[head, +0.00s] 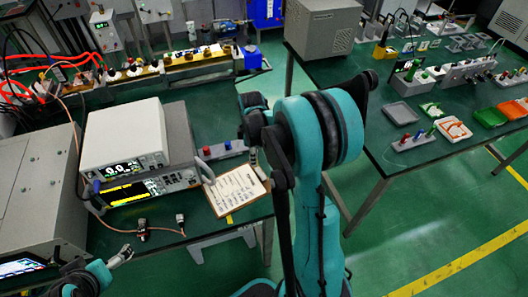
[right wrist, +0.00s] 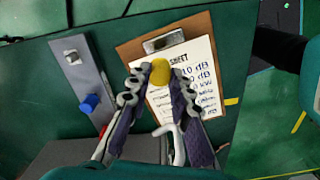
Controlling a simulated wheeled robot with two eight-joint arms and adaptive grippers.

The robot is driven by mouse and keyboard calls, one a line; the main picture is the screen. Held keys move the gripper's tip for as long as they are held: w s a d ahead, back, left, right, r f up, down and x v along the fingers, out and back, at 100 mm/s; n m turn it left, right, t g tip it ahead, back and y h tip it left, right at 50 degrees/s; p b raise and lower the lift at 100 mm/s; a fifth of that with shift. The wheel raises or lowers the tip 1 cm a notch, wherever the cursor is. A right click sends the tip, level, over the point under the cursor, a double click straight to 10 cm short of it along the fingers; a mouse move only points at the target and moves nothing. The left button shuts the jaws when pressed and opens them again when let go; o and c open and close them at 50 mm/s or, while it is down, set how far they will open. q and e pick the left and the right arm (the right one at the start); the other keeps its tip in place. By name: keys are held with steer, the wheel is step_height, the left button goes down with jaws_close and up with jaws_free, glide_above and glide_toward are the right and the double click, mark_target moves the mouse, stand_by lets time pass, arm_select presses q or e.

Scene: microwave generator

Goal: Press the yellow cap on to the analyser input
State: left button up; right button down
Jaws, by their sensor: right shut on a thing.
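The yellow cap (right wrist: 160,72) is held between the fingertips of my right gripper (right wrist: 159,80), seen in the right wrist view above the clipboard. In the head view my right gripper (head: 254,157) is mostly hidden behind its arm, and the cap cannot be made out. The instrument with a yellow-lit screen (head: 150,187), apparently the analyser, stands left of the clipboard under a white meter (head: 125,137). Its input is too small to tell. My left gripper (head: 122,256) is at the lower left, small and unclear.
A clipboard with a sheet (head: 238,188) lies at the bench's right edge. Behind it is a grey strip (head: 222,151) with blue and red caps. A cable with connectors (head: 143,230) lies before the instruments. A white handle (right wrist: 168,143) shows between my right fingers.

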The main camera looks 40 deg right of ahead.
steer(key=a+m, duration=0.3)
steer(key=a, duration=0.2)
steer(key=s+a+f+m, duration=0.1)
steer(key=a+m, duration=0.2)
steer(key=a, duration=0.1)
steer(key=a+f+m, duration=0.1)
steer(key=a+m, duration=0.2)
steer(key=a, duration=0.2)
steer(key=shift+s+a, duration=0.3)
steer(key=shift+s, duration=0.05)
steer(key=shift+s+a+m, duration=0.1)
steer(key=shift+a+m, duration=0.3)
steer(key=shift+m, duration=0.2)
